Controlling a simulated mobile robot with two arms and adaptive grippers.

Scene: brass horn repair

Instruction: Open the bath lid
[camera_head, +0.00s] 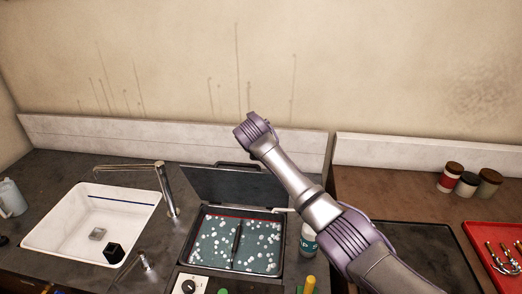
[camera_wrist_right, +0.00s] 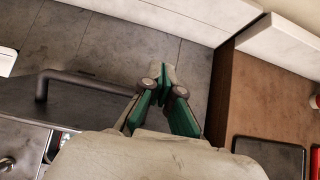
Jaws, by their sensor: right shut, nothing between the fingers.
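The bath (camera_head: 283,262) sits in the counter, with teal liquid dotted with white bubbles and a dark elongated thing in it. Its dark lid (camera_head: 232,187) is raised, standing tilted back behind the bath opening. The lid's bar handle (camera_head: 238,165) is along its upper edge; the handle also shows in the right wrist view (camera_wrist_right: 85,80). My right arm reaches in from the lower right, past the lid's right side. Its gripper (camera_wrist_right: 166,72) is shut and empty, to the right of the handle and apart from it. In the head view my own wrist hides the fingers. My left gripper is out of view.
A white sink (camera_head: 60,240) with a tap (camera_head: 168,192) is to the left. A small bottle (camera_head: 308,240) stands right of the bath. Jars (camera_head: 450,178) and a red tray (camera_head: 505,272) with metal parts are on the brown bench. A backsplash runs behind.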

